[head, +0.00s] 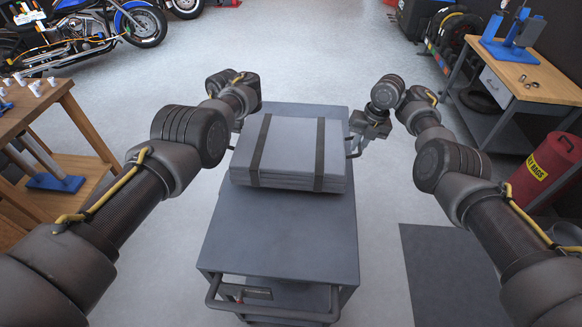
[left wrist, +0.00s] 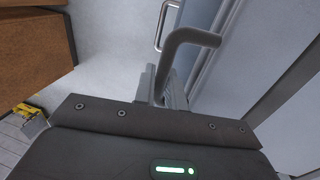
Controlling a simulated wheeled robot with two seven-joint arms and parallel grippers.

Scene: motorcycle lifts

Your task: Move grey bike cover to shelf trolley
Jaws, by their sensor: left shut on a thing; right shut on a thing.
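The grey bike cover (head: 290,143) is a flat folded bundle with two dark straps and a handle on each side. It is over the top of the grey shelf trolley (head: 280,225), level; I cannot tell whether it touches. My right gripper (head: 356,138) is shut on the handle at the cover's right side. My left gripper (left wrist: 168,88) is shut on the bent grey handle (left wrist: 190,38) at the left side; in the head view it is mostly hidden behind my left arm. The cover also shows in the left wrist view (left wrist: 245,75).
The trolley's push handle (head: 272,312) faces me, with a lower shelf beneath. A wooden bench (head: 45,115) stands left, a workbench (head: 525,85) and red bin (head: 548,170) right. A blue motorcycle (head: 85,30) is at back left. The floor behind the trolley is clear.

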